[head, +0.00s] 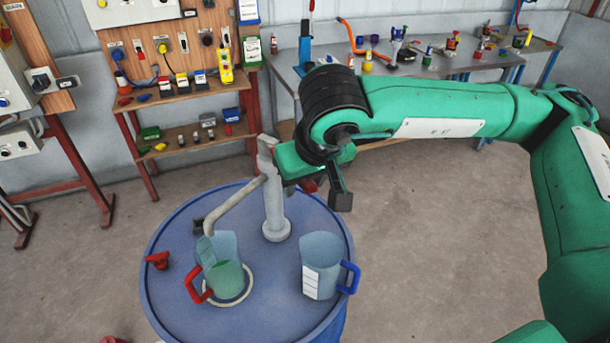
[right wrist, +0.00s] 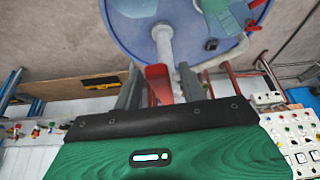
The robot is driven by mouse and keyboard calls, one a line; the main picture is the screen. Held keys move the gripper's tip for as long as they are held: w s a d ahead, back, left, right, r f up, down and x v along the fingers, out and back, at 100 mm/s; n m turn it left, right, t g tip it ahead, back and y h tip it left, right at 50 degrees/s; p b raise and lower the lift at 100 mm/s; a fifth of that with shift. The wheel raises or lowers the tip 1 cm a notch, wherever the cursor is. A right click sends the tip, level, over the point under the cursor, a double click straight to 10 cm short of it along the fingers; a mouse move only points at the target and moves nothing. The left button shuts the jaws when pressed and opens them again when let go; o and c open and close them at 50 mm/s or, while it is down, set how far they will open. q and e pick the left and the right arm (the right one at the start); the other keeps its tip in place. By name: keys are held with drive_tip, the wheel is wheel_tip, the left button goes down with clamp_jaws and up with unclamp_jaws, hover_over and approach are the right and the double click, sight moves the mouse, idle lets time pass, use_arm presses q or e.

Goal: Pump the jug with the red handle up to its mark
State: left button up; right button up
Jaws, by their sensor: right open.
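The jug with the red handle (head: 224,278) stands on the blue drum (head: 175,298), on a pale ring under the spout. Green liquid fills its lower part; I cannot make out its mark. The grey hand pump (head: 274,205) stands upright on the drum, its curved spout (head: 233,207) ending at the jug's mouth. My right gripper (head: 325,185) is open at the pump's upper right. In the right wrist view the pump's red handle (right wrist: 158,82) shows between the open fingers of the right gripper (right wrist: 160,88); contact cannot be told. My left gripper is not in view.
A jug with a blue handle (head: 322,262) and a white scale stands right of the pump on the drum. A red fitting (head: 157,260) lies at the drum's left. A workbench (head: 440,68) and a tool shelf (head: 190,90) stand behind.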

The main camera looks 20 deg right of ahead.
drive_tip(key=shift+f, duration=0.15)
clamp_jaws()
drive_tip(key=shift+w+a+r+g+p, duration=0.1)
drive_tip(key=shift+w+r+g+p, duration=0.15)
drive_tip(key=shift+r, duration=0.3)
drive_tip(key=shift+w+r+g+p, duration=0.15)
drive_tip(key=shift+r+g+p, duration=0.2)
drive_tip(key=shift+r, duration=0.25)
drive_tip(key=shift+w+a+r+g+p, duration=0.1)
drive_tip(key=shift+w+r+g+p, duration=0.15)
drive_tip(key=shift+r, duration=0.3)
drive_tip(key=shift+w+r+g+p, duration=0.35)
drive_tip(key=shift+r+g, duration=0.3)
drive_tip(key=shift+r, duration=0.15)
unclamp_jaws()
